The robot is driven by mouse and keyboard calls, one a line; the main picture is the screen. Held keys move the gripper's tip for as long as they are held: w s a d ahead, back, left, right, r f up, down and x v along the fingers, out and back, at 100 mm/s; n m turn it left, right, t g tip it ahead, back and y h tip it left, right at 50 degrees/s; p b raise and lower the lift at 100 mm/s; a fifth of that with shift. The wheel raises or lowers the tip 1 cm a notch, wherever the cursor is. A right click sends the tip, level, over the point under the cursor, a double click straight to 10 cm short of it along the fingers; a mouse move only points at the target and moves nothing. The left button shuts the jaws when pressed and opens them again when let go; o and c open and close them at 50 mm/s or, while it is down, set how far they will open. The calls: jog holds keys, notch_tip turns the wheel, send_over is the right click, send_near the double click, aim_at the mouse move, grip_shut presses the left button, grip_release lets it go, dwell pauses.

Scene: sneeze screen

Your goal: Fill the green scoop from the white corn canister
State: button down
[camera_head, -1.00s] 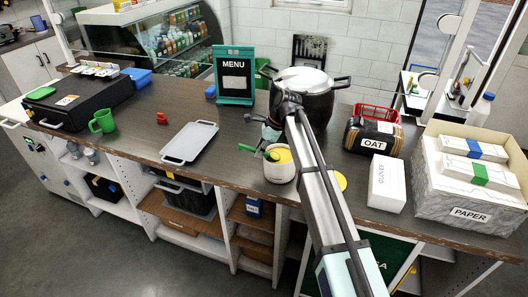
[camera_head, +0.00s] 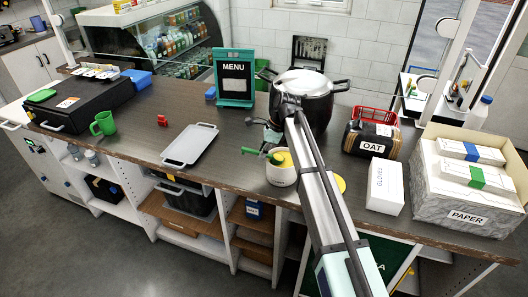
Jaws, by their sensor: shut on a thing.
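The white canister (camera_head: 281,176) stands open near the counter's front edge, left of my arm, with yellow corn (camera_head: 286,160) showing at its mouth. My gripper (camera_head: 267,146) is above the canister's left rim, shut on the green scoop (camera_head: 275,158). The scoop's handle sticks out to the left past the rim, and its bowl end is at the canister's mouth over the corn. The scoop's inside is too small to see, so I cannot tell whether it holds corn. My arm covers the space right of the canister.
A large pot (camera_head: 305,88) stands behind my gripper. A grey tray (camera_head: 190,146) lies to the left. The OAT container (camera_head: 371,138), a gloves box (camera_head: 386,187) and a paper box (camera_head: 466,208) stand right. A yellow disc (camera_head: 340,184) is partly hidden by my arm.

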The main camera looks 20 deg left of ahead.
jog(key=shift+s+a+r+t+h+p, duration=0.15)
jog(key=shift+s+a+r+h+p, duration=0.1)
jog(key=shift+a+r+p, duration=0.15)
jog(key=shift+s+a+r+t+h+p, duration=0.15)
jog(key=shift+a+r+h+p, duration=0.15)
jog(key=shift+a, duration=0.2)
jog(key=shift+a+r+p, duration=0.1)
jog(key=shift+r+p, duration=0.1)
jog(key=shift+p, duration=0.1)
jog(key=shift+s+a+r+t+h+p, duration=0.15)
jog(key=shift+r+t+h+p, duration=0.45)
jog(key=shift+r+h+p, duration=0.6)
jog(key=shift+f, duration=0.1)
